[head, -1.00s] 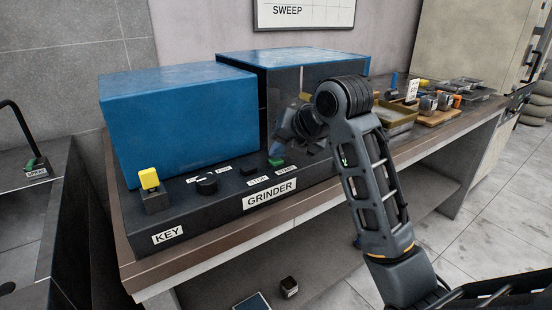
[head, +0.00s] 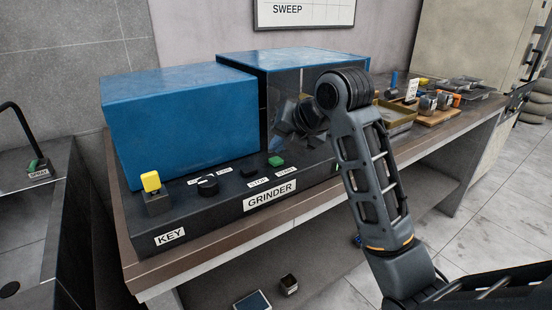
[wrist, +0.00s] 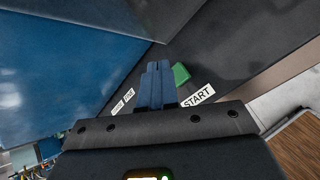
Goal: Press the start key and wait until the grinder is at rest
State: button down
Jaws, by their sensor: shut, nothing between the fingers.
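The grinder (head: 180,110) is a blue-topped machine on the bench, with a clear-fronted chamber (head: 300,95) at its right. Its dark front panel carries the green start key (head: 276,161), seen also in the wrist view (wrist: 181,75) beside the START label (wrist: 199,96). My gripper (wrist: 157,68) shows in the wrist view as blue fingers closed together, empty, just left of the green key. I cannot tell the height of the tips above the panel. Whether anything turns inside the chamber cannot be told.
The panel also holds a dark stop key (head: 250,171), a black knob (head: 208,186) and a yellow-topped key switch (head: 151,183). A tray (head: 398,117) and several small items stand farther right on the bench. Open floor lies in front of the bench's right part.

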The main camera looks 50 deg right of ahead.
aim_at(280, 161)
jog(key=shift+r+p, duration=1.7)
jog(key=shift+r, duration=0.75)
jog(key=shift+f, duration=0.1)
